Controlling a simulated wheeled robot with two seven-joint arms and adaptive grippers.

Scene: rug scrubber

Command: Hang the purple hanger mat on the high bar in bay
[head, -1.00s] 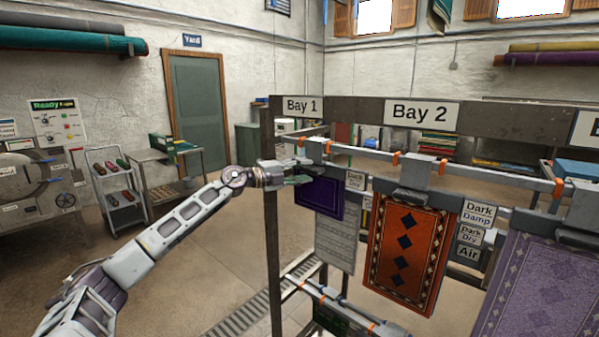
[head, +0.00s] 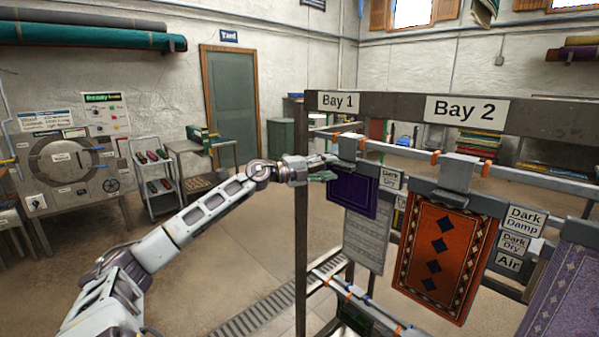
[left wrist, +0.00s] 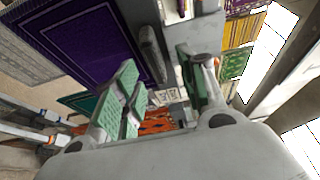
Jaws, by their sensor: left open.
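The purple hanger mat (head: 350,197) hangs in Bay 1, from a grey hanger (head: 348,148) at the high bar (head: 400,150). A pale grey rug (head: 364,237) shows below and behind it. My left gripper (head: 327,168) is beside the hanger's left side, near the mat's top edge. In the left wrist view the gripper (left wrist: 160,84) has its green-padded fingers apart, with no object clearly between them. The purple mat also shows there (left wrist: 85,40), beyond the left finger. Whether the fingers touch the hanger cannot be told. My right gripper is not in view.
An orange patterned rug (head: 440,252) hangs in Bay 2, and a lilac rug (head: 567,285) hangs at the far right. The rack's dark upright post (head: 301,240) stands just below my left gripper. A cart (head: 157,180) and open floor lie to the left.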

